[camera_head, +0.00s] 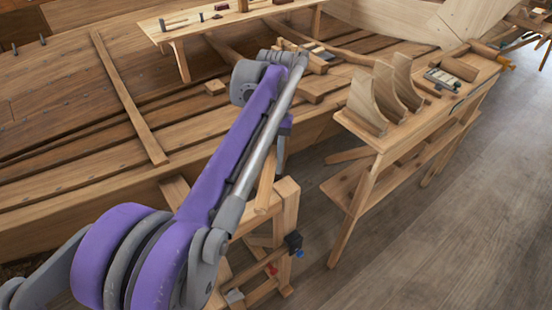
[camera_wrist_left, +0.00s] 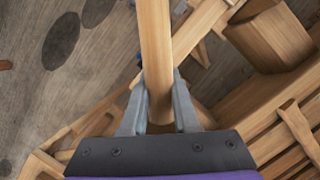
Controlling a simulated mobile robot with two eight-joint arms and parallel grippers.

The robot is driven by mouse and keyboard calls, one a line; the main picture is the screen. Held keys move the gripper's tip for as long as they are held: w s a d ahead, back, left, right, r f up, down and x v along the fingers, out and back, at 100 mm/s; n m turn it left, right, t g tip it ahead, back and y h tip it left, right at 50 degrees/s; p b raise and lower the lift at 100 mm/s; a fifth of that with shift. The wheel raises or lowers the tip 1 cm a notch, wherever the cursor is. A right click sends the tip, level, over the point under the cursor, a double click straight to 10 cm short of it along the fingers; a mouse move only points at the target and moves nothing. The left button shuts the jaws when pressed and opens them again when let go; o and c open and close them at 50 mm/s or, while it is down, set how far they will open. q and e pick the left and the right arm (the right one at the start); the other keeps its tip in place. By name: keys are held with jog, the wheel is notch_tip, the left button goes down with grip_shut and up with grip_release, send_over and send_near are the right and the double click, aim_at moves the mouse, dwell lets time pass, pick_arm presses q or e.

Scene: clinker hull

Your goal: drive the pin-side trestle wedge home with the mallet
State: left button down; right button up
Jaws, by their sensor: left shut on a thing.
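My left gripper (camera_head: 280,158) points down beside the hull, partly hidden behind my own arm in the head view. It is shut on a pale wooden shaft, which looks like the mallet handle (camera_head: 266,183). In the left wrist view the handle (camera_wrist_left: 156,45) stands between the two grey fingers (camera_wrist_left: 159,88) and runs out of the top edge. I cannot make out the mallet head. The wooden trestle (camera_head: 287,205) stands just below the gripper. I cannot pick out the pin-side wedge with certainty. My right gripper is in neither view.
The planked hull (camera_head: 60,130) fills the left and back. A bench (camera_head: 345,215) with curved wooden pieces (camera_head: 366,105) stands to the right of the trestle. A small black fitting (camera_head: 293,242) sits on the trestle's side. Grey floor (camera_head: 430,240) is clear at lower right.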

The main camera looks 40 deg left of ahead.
pick_arm(q)
notch_tip(320, 180, up, 9)
jog(key=shift+f, duration=0.15)
jog(key=shift+s+f, duration=0.1)
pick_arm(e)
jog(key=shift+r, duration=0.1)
pick_arm(q)
jog(key=p+v, duration=0.2)
jog(key=v, duration=0.1)
jog(key=p+v, duration=0.1)
jog(key=shift+s+d+r+p, duration=0.3)
jog(key=shift+r+p, duration=0.05)
jog(key=shift+r, duration=0.2)
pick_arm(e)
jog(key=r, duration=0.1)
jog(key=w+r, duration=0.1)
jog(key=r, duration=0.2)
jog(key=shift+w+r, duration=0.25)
pick_arm(q)
jog(key=shift+s, duration=0.25)
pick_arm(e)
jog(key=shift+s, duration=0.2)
